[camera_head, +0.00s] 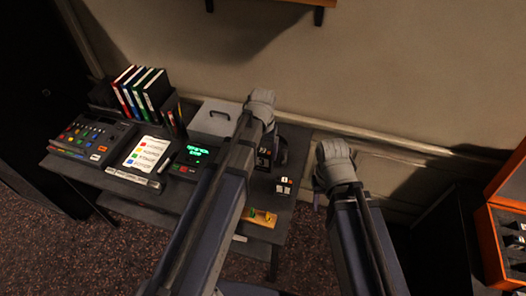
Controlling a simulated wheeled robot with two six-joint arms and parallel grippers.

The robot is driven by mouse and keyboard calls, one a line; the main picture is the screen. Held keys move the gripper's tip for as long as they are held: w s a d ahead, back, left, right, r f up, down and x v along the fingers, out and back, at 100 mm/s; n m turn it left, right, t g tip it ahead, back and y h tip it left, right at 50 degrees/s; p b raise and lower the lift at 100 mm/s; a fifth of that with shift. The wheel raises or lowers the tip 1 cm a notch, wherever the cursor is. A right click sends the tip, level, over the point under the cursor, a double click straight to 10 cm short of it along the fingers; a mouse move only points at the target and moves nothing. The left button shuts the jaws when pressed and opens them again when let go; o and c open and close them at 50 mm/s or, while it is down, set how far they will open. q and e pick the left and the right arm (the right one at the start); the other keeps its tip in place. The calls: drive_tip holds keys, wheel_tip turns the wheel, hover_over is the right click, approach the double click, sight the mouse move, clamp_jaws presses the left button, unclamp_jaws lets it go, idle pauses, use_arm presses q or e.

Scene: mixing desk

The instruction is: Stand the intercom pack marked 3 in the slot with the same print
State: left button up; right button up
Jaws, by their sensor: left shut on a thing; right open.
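My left gripper (262,98) is over the back right of the desk. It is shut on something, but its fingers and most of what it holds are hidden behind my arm. A black piece with small pale print (264,153) shows just below it; I cannot tell whether this is the held pack or part of a rack. Small white labels (284,181), one seemingly marked 1, show at the desk's right end. I cannot make out a 3 on any pack or slot. My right gripper (334,156) is open, off the desk's right edge.
The dark desk (190,199) holds a mixer (92,137), upright binders (140,90), a colour-marked sheet (147,152), a green-lit display (197,151) and a grey lidded box (212,120). A yellow-brown piece (262,217) lies near the front right. An orange case (492,240) stands far right.

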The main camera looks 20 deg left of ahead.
use_arm(q)
wheel_tip(320, 180, up, 5)
drive_tip(key=p, duration=0.3)
drive_tip(key=shift+f, duration=0.2)
use_arm(e)
wheel_tip(320, 180, up, 5)
use_arm(q)
wheel_tip(320, 180, down, 4)
drive_tip(key=b, duration=0.4)
drive_tip(key=shift+f, duration=0.15)
drive_tip(key=shift+r, duration=0.2)
use_arm(e)
wheel_tip(320, 180, down, 4)
drive_tip(key=shift+f, duration=0.2)
